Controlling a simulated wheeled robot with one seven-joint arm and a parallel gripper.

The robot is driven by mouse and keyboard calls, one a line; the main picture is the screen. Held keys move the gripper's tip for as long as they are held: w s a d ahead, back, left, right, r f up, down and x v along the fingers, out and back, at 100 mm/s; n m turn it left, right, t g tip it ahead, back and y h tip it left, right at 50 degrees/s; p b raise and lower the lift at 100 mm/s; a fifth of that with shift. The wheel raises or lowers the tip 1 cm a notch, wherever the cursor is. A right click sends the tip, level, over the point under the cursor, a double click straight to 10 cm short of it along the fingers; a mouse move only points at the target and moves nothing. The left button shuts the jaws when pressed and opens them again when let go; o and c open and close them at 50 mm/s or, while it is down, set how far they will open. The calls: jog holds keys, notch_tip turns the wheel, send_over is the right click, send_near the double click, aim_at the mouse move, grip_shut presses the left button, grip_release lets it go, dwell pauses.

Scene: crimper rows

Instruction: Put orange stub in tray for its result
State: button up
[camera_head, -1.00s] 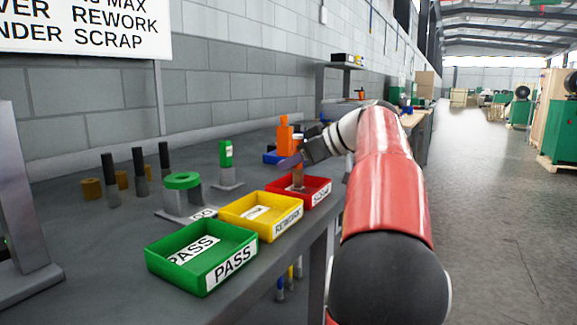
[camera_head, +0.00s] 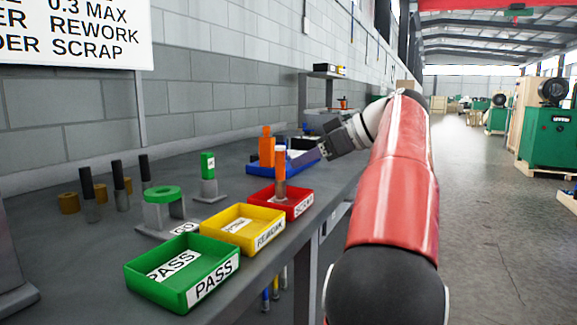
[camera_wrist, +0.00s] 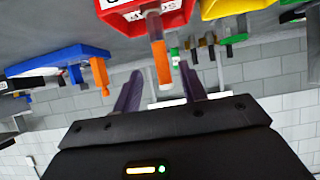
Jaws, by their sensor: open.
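The orange stub (camera_head: 281,165), a grey pin with an orange upper part and a pale end, stands upright in the red SCRAP tray (camera_head: 300,207). In the wrist view the stub (camera_wrist: 161,62) rises from the red tray (camera_wrist: 180,20). My gripper (camera_head: 303,159) is open and empty, just right of the stub's top and apart from it in the head view. In the wrist view the purple fingers of my gripper (camera_wrist: 160,77) point toward the stub's orange end. The yellow REWORK tray (camera_head: 262,240) and green PASS tray (camera_head: 213,287) stand nearer along the bench.
A green ring on a grey stand (camera_head: 163,195), a green-topped post (camera_head: 208,165) and several dark pins stand left. A sign hangs on the wall. Bench space lies between them.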

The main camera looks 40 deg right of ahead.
jog(key=v, duration=0.3)
dwell(0.6)
